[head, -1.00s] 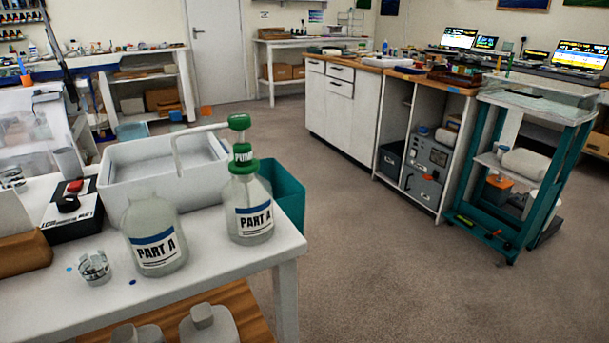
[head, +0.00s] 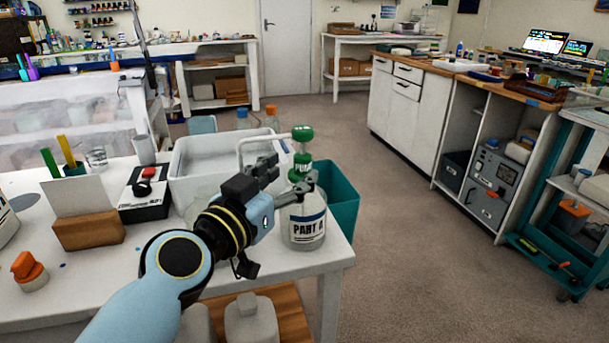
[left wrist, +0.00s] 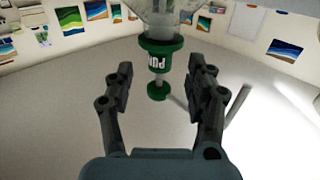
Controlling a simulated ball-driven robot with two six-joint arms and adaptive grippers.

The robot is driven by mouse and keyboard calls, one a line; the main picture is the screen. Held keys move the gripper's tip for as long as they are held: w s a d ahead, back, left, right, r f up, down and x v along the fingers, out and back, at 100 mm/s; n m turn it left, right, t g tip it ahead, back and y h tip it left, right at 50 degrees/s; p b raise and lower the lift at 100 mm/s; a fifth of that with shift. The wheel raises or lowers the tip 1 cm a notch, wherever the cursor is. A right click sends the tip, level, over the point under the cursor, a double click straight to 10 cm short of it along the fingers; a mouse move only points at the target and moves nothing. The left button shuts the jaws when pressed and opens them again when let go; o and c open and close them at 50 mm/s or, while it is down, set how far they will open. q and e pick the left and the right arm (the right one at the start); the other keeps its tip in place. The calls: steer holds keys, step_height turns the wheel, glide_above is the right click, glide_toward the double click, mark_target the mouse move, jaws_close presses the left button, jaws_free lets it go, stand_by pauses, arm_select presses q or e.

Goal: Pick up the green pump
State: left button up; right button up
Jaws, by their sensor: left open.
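The green pump (head: 303,153) with a white spout stands upright on a clear bottle labelled PART A (head: 303,222), near the right end of the white table. My left gripper (head: 284,179) reaches in from the left, beside the pump and the bottle's neck. It is open, with nothing held. In the left wrist view the image is upside down; the green pump (left wrist: 159,60) lies between the two spread fingers of the left gripper (left wrist: 160,82), apart from both. A second bottle is mostly hidden behind my left arm. My right gripper is not in view.
A white tub (head: 215,160) stands behind my left gripper, and a teal bin (head: 340,200) is right of the table. A black scale (head: 146,195), a brown block (head: 88,230) and an orange-capped container (head: 28,270) are on the left. Floor to the right is clear.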

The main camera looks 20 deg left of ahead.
mark_target(298, 165)
arm_select(q)
steer(key=w, duration=0.1)
steer(key=w+p, duration=0.1)
steer(key=w, duration=0.1)
steer(key=w+d, duration=0.1)
steer(key=w, duration=0.1)
steer(key=shift+r, duration=0.25)
jaws_close()
steer(key=shift+f, duration=0.1)
stand_by(0.3)
